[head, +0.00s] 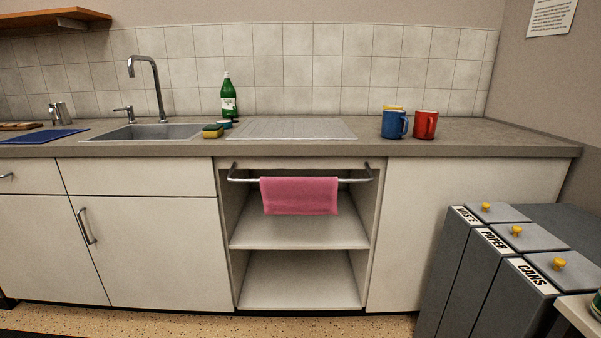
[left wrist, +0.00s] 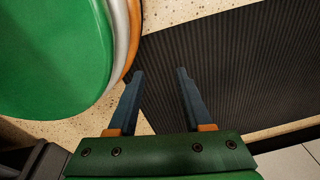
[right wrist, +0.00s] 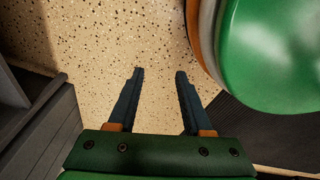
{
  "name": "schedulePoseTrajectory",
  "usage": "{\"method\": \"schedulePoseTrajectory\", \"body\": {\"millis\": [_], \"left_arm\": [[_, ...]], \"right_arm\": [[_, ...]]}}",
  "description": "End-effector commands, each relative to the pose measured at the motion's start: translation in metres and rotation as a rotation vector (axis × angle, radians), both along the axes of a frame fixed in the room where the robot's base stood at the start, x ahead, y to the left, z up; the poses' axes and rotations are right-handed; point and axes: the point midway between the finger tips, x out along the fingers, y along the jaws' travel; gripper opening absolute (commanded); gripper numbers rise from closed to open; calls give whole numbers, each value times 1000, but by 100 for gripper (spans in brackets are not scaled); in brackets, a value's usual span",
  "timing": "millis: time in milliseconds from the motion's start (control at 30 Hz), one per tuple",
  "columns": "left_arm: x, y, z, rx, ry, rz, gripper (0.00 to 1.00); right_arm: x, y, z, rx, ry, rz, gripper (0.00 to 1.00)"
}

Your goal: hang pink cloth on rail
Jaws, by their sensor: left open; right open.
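The pink cloth (head: 299,196) hangs draped over the metal rail (head: 353,180) in the head view, near the rail's middle. The rail runs across the top of an open shelf unit under the counter. The cloth's front flap hangs down in front of the upper shelf space. My left gripper (left wrist: 158,73) is open and empty in the left wrist view, above the floor and a dark ribbed mat. My right gripper (right wrist: 160,74) is open and empty in the right wrist view, above the speckled floor. Neither gripper shows in the head view, and both are away from the cloth.
The counter (head: 460,141) holds a sink (head: 150,131), a green bottle (head: 228,98), a sponge (head: 212,131), a blue mug (head: 393,124) and a red mug (head: 425,124). Grey labelled bins (head: 470,270) stand at the right. The floor before the shelves looks clear.

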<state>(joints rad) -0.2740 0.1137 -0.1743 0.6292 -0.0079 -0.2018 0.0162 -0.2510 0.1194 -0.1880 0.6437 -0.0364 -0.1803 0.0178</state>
Motion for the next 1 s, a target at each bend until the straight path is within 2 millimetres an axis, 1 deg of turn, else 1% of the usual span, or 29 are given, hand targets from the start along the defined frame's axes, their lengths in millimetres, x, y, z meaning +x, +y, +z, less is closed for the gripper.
{"method": "schedulePoseTrajectory", "body": {"millis": [33,67,100,167,200,267,300,367,400,500,533,600,667,833,1000], "left_arm": [[0,0,0,0,0,0,50],[-1,-1,19,-1,1,-1,50],[-2,-2,45,-4,6,-2,50],[-5,-5,70,-7,11,-4,50],[-7,-6,87,-9,14,-6,50],[-9,-8,114,-12,20,-8,50],[-11,-10,133,-14,25,-9,50],[-14,-13,163,-19,32,-12,50],[-16,-15,182,-22,36,-14,50],[-21,-19,225,-28,46,-18,50],[-22,-21,234,-30,49,-19,50],[-24,-23,247,-33,54,-21,50],[-25,-24,250,-34,56,-22,50],[-25,-24,244,-35,56,-23,50],[-25,-24,243,-35,56,-23,50]], "right_arm": [[-28,0,-4,4,64,-44,50],[-32,0,15,7,76,-53,50],[-30,2,42,9,70,-46,50],[-31,4,67,11,74,-43,50],[-33,6,83,13,77,-41,50],[-35,8,110,16,82,-37,50],[-37,10,129,18,86,-36,50],[-39,12,159,22,92,-32,50],[-41,14,179,24,96,-31,50],[-45,19,221,31,106,-25,50],[-46,20,230,32,109,-24,50],[-48,22,244,35,113,-22,50],[-49,23,247,37,114,-20,50],[-49,23,241,37,115,-19,50],[-49,23,240,37,114,-18,50]]}}
